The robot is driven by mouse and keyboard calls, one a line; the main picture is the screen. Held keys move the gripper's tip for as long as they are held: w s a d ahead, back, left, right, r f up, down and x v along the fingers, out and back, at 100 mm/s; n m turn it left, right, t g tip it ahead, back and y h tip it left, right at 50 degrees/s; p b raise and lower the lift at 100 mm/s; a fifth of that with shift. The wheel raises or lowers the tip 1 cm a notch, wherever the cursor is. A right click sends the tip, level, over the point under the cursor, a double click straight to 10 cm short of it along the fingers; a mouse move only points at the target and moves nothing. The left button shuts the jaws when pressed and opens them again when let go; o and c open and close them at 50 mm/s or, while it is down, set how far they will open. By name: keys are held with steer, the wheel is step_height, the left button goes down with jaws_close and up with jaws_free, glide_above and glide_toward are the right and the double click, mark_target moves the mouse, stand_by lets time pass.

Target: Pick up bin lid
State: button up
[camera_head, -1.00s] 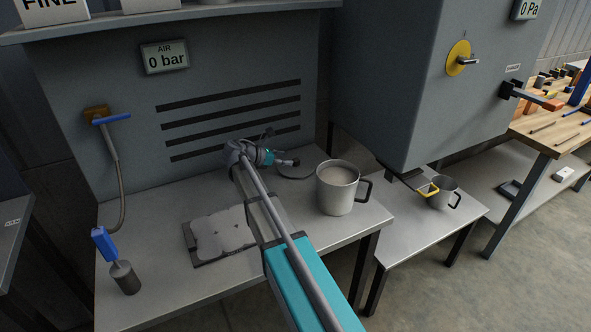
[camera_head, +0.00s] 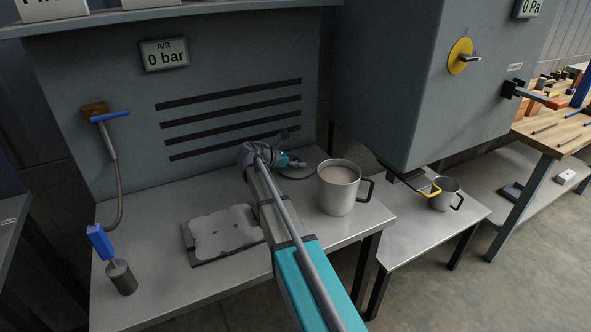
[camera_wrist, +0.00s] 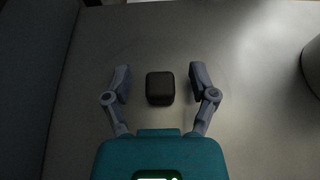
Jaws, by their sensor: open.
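The bin lid looks to be a flat grey round disc (camera_head: 302,172) at the back right of the metal bench in the head view. In the wrist view its dark, rounded square knob (camera_wrist: 160,88) stands out, and the disc's rim is only a faint curve on the grey surface. My gripper (camera_wrist: 159,82) is open, with one finger on each side of the knob and a gap on both sides. In the head view my gripper (camera_head: 292,163) is over the disc and partly hides it.
A large grey mug with pale contents (camera_head: 338,188) stands close to the right of the disc. The back panel (camera_head: 220,125) rises just behind. A dark plate with a pale sheet (camera_head: 222,232) lies front left. A blue-handled tool (camera_head: 101,241) stands at the left.

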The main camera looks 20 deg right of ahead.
steer(key=shift+c, duration=0.2)
stand_by(0.3)
jaws_close()
